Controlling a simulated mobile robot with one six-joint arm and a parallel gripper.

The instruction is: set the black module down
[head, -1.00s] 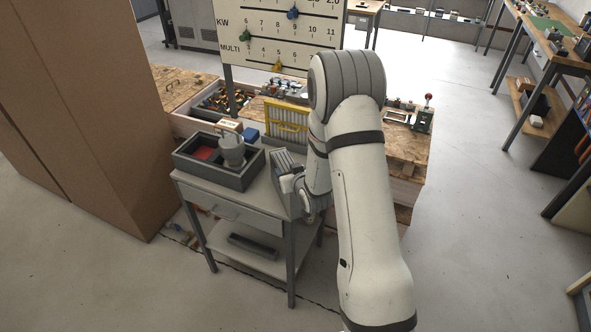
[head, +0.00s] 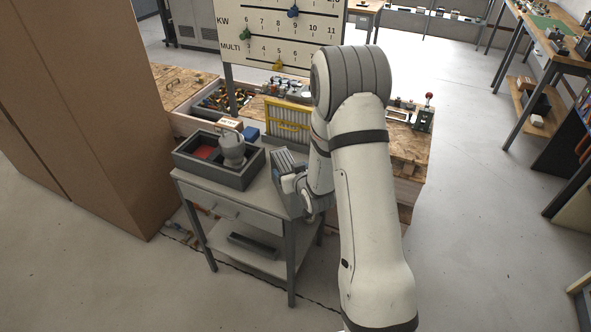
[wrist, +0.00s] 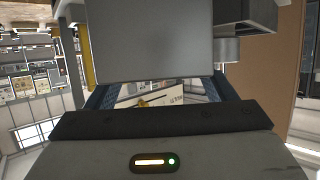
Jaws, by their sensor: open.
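A dark grey block, which looks like the black module (wrist: 150,42), fills the upper middle of the wrist view with its flat face. My gripper (wrist: 160,95) is open, with a blue textured finger on each side of this block; I cannot tell whether either finger touches it. In the head view, my gripper (head: 291,184) is at the right end of the grey table (head: 262,197), beside a dark, ribbed block (head: 288,162). My arm hides part of this area, and I cannot tell whether the block rests fully on the tabletop.
A dark divided tray (head: 239,181) with a grey cylindrical part (head: 232,152) and a red compartment stands left on the table. A yellow-framed rack (head: 287,122) stands behind. A tall brown cabinet (head: 110,110) is at the left. Some tabletop is bare between tray and gripper.

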